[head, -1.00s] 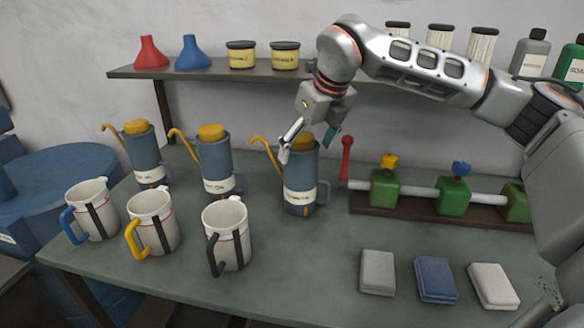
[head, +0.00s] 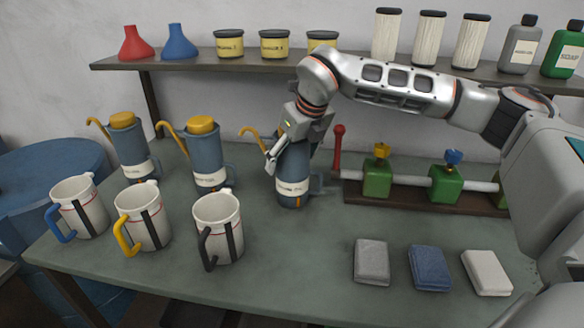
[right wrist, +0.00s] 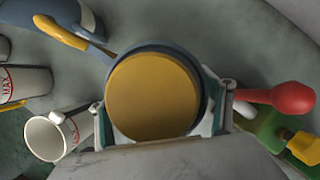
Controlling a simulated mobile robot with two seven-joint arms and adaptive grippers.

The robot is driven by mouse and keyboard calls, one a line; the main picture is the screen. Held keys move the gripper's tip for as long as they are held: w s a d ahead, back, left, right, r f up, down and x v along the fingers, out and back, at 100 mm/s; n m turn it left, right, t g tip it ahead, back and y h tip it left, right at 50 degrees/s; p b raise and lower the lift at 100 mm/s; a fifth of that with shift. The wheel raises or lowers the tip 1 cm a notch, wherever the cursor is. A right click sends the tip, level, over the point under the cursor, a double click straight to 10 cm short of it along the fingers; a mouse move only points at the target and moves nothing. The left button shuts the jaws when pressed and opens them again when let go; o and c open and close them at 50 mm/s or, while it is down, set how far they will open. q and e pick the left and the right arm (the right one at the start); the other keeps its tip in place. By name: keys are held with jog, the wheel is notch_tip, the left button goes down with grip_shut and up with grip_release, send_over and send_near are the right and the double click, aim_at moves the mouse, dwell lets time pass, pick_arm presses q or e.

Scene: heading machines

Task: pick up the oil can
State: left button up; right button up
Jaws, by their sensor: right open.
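Several blue-grey oil cans with yellow lids and yellow spouts stand upright in a row on the green table: a left can (head: 134,150), a middle can (head: 206,160) and a right can (head: 292,178). My right gripper (head: 290,160) is open at the upper part of the right can, with its fingers on either side of it. The gripper hides that can's lid in the head view. In the right wrist view the yellow lid (right wrist: 153,97) fills the space between the open fingers. I cannot tell whether the fingers touch the can. My left gripper is not in view.
White measuring jugs with blue, yellow and black handles (head: 218,228) stand in front of the cans. A red-handled lever (head: 338,145) and a pipe with green valves (head: 377,178) are close on the right. Sponges (head: 371,261) lie front right. A shelf (head: 250,68) runs behind.

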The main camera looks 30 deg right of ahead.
jog(key=c, duration=1.5)
jog(key=shift+r, duration=0.1)
jog(key=shift+c, duration=0.3)
jog(key=shift+r, duration=0.1)
